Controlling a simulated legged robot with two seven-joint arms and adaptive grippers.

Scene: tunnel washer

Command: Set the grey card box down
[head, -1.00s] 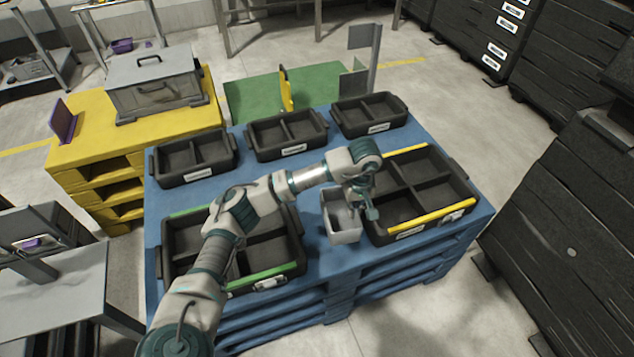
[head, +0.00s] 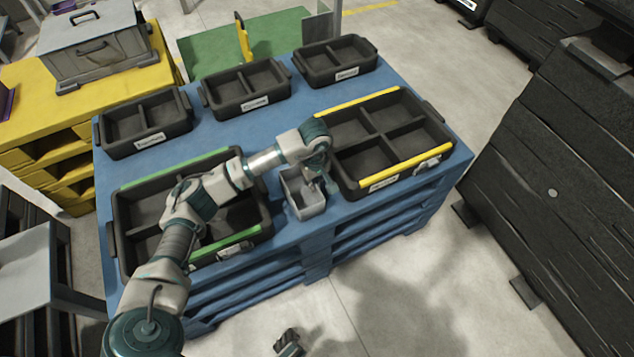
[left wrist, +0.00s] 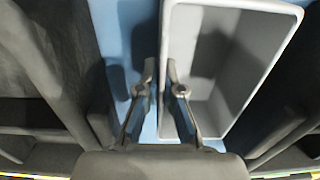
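The grey card box (head: 291,206) is a small open-topped box at the blue pallet's front edge, between the green-striped and yellow-striped bins. It looks upright; I cannot tell whether its base touches the pallet. My left gripper (head: 318,186) is at its right side. In the left wrist view the gripper (left wrist: 162,75) straddles one wall of the box (left wrist: 235,70), one finger inside and one outside, close on the wall. The gripper looks shut on it. What looks like part of my right gripper (head: 289,343) shows at the bottom, over the floor; its fingers are unclear.
The blue pallet (head: 225,130) carries a green-striped bin (head: 115,215) at left, a yellow-striped bin (head: 420,158) at right and three smaller black trays behind, including the middle one (head: 245,88). The pallet strip between the two large bins is narrow. Dark stacked crates (head: 560,180) stand at right.

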